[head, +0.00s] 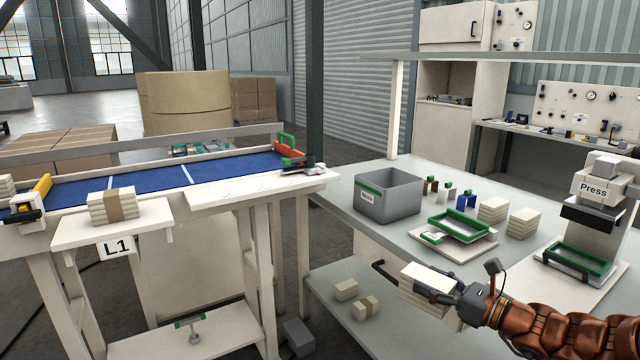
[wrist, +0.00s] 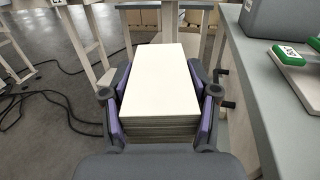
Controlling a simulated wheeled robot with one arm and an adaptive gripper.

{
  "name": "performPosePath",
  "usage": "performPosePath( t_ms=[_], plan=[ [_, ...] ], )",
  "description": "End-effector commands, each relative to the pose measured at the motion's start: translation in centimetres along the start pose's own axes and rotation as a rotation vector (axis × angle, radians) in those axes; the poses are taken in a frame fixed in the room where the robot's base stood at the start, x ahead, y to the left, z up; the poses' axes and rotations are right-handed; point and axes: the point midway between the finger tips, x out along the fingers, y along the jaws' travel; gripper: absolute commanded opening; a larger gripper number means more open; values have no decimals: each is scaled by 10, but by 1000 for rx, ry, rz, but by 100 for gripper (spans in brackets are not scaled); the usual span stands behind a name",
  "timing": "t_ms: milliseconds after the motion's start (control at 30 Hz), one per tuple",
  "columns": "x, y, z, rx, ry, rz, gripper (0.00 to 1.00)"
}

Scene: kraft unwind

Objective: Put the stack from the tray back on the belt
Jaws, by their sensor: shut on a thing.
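My gripper (head: 432,282) is shut on a white stack (head: 426,276) of flat sheets, held in front of the bench at the right. In the wrist view the stack (wrist: 158,85) sits between both fingers, with its layered edge toward me. A green-rimmed tray (head: 462,226) on the bench is empty. The blue belt (head: 140,188) runs across the left. A banded stack (head: 112,206) lies on the L1 shelf (head: 70,234) in front of the belt.
A grey bin (head: 388,194) and two pale stacks (head: 493,209) stand on the bench (head: 350,208). The press (head: 590,205) is at the right, with a green-framed tray (head: 577,259) under it. Small blocks (head: 366,307) lie on the lower shelf. Floor shows between belt and bench.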

Motion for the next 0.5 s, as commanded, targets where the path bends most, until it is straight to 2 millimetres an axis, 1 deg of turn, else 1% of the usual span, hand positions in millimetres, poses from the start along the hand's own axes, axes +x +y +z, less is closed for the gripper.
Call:
performPosePath(
  t_ms=[33,200,500],
  plan=[
    [10,1,-10,4,3,23,14],
    [32,3,-31,3,9,74,14],
    [59,9,-56,-1,15,136,14]
  ],
)
